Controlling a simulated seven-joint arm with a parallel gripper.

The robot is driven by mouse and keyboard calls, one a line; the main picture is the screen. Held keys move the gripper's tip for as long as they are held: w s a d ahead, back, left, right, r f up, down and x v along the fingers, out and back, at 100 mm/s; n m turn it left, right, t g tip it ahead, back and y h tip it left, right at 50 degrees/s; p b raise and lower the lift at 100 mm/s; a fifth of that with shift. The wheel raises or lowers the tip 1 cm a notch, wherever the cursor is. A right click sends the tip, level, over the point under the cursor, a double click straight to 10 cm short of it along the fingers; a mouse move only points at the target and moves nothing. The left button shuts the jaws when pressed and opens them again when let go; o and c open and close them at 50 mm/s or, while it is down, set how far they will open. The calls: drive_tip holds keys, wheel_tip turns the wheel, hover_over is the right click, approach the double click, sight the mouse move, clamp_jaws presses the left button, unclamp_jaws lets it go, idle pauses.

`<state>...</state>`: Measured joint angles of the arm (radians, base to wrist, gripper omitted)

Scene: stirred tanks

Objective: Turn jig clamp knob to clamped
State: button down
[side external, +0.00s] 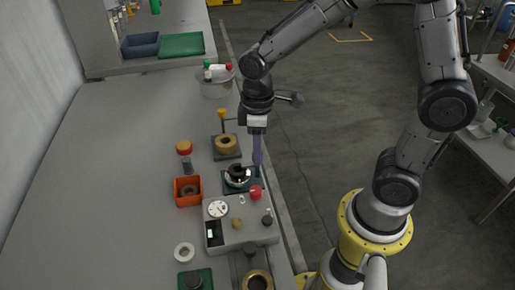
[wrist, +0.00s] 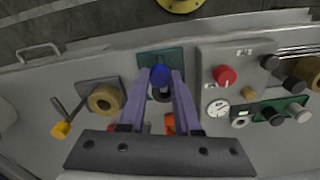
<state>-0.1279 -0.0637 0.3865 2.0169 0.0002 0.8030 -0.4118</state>
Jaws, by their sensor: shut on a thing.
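My gripper (wrist: 161,78) has two long purple fingers, closed on a blue knob (wrist: 160,72) in the wrist view. The knob belongs to a jig with a dark teal base (wrist: 147,58), and a pale round part shows below the knob between the fingers. In the side view my gripper (side external: 257,160) points down at the right rear of the same jig, whose teal base (side external: 228,185) carries a black and white round part (side external: 237,174). The knob is hidden by the fingers there. Its turned position cannot be read.
A grey control box (side external: 240,232) with a gauge and red knob (side external: 255,192) stands close in front of the jig. A brass ring on a dark plate (side external: 226,145) stands behind. An orange bin (side external: 187,191) lies left. The bench's left side is clear.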

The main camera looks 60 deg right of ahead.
drive_tip(key=shift+r, duration=0.1)
drive_tip(key=c, duration=0.6)
unclamp_jaws()
wheel_tip(320, 180, up, 14)
drive_tip(key=shift+f, duration=0.1)
